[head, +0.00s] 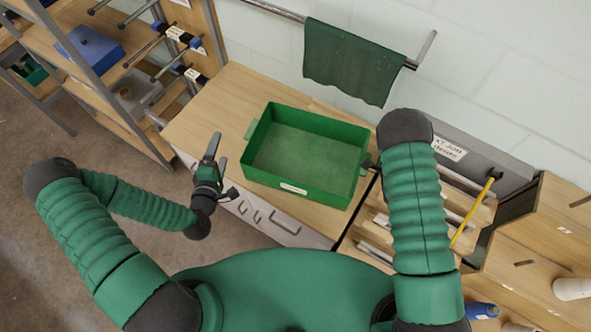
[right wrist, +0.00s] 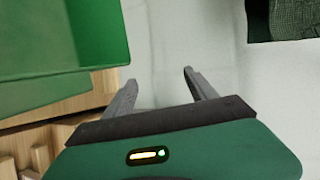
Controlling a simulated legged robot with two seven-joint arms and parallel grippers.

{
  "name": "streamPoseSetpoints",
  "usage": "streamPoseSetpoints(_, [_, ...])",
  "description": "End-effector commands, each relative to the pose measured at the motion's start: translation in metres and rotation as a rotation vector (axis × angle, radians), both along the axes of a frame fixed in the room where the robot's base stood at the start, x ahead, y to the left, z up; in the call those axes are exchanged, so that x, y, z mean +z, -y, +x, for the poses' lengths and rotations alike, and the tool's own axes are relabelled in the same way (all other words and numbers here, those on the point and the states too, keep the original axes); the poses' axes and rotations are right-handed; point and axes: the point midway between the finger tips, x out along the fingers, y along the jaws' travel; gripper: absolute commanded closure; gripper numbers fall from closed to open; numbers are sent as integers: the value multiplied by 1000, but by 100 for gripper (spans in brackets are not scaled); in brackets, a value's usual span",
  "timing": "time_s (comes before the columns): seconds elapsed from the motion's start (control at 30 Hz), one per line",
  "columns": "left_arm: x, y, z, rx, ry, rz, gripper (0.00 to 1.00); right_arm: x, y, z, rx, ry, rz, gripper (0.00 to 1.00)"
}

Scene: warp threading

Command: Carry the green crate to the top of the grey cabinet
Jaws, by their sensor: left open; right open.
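The green crate (head: 325,198) is open-topped and looks empty. It stands upright on a light wood top (head: 215,105), with a small label on its near wall and a tab at its left end. My left gripper (head: 216,156) is open and empty, left of the crate and apart from it. My right gripper (right wrist: 158,84) is open with nothing between its fingers. In the right wrist view the crate (right wrist: 70,40) lies left of the fingers. In the head view my right arm mostly hides that gripper, near the crate's right end. I cannot identify the grey cabinet for certain.
The pale front (head: 285,222) below the wood top has dark handles. A dark green cloth (head: 345,62) hangs on a wall rail behind the crate. Shelving (head: 110,70) stands at the left. A yellow rod (head: 472,212) and a grey labelled panel (head: 480,150) are at the right.

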Motion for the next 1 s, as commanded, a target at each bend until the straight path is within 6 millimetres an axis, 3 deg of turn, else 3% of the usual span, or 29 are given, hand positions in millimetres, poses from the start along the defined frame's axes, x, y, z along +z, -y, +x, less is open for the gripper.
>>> streamPoseSetpoints(0.1, [0,0,0,0,0,0,16,0,0,0,0,0,0,19])
streamPoseSetpoints(0.47, [0,0,0,0,0,0,16,1,1,-6,-1,-1,0,19])
streamPoseSetpoints(0.57, [0,0,0,0,0,0,16,6,1,-23,-2,-2,1,19])
streamPoseSetpoints(0.8, [0,0,0,0,0,0,16,21,0,-84,-3,-3,1,19])
streamPoseSetpoints(0.97, [0,0,0,0,0,0,16,27,0,-109,-2,-2,0,19])
streamPoseSetpoints(1.0, [-1,0,1,-1,-1,2,21,28,0,-112,-1,-2,-1,19])
